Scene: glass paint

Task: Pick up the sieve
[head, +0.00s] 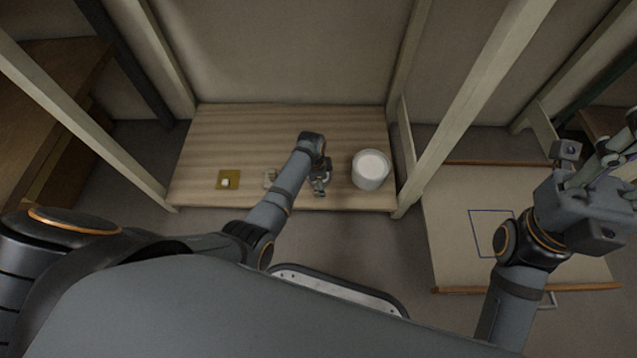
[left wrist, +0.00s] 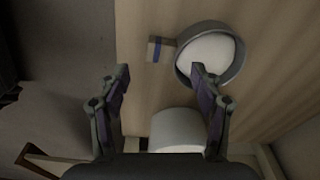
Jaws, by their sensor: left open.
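In the left wrist view, the sieve (left wrist: 236,55) has a round dark grey rim around a pale white middle. A short handle piece with a blue band (left wrist: 160,48) is at its left side. My left gripper (left wrist: 162,75) is open and empty, its fingers apart, with the handle piece beyond the gap and the sieve's bowl beyond the right finger. In the head view my left gripper (head: 320,186) is over the bench, and my forearm hides most of what lies under it. My right gripper (head: 612,158) is at the far right edge; its jaws are unclear.
A white bucket (head: 370,182) stands on the wooden bench (head: 240,140), right of my left gripper. A yellow square (head: 222,174) with a small white piece lies on the left, and a small pale thing (head: 270,177) is beside my forearm. Wooden posts frame the bench.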

